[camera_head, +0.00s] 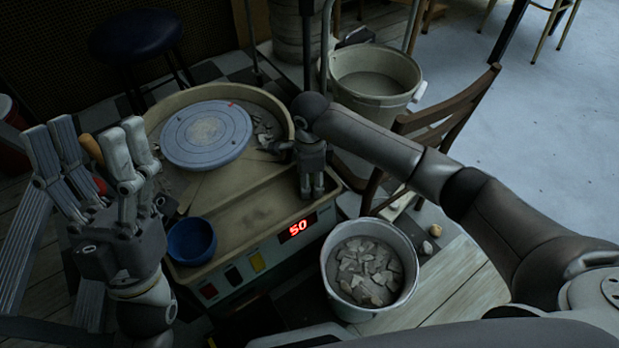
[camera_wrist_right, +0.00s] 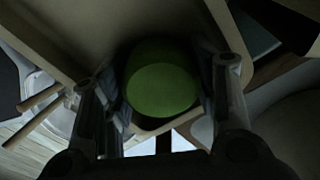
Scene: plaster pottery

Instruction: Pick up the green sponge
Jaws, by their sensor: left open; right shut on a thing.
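The green sponge (camera_wrist_right: 160,90) is rounded and sits between the two fingers of my right gripper (camera_wrist_right: 160,95) in the right wrist view. The fingers are closed on its sides. In the head view my right gripper (camera_head: 312,192) points down at the right part of the pottery wheel's tan basin, and I cannot make out the sponge there. My left gripper (camera_head: 90,150) is open with its fingers pointing up, at the left of the basin, away from the sponge.
The grey wheel disc (camera_head: 206,135) lies in the basin (camera_head: 245,208). A blue bowl (camera_head: 192,241) is at its front-left. A bucket of shards (camera_head: 345,309) stands in front-right, a larger bucket (camera_head: 401,105) behind, with a wooden chair (camera_head: 448,122) beside it.

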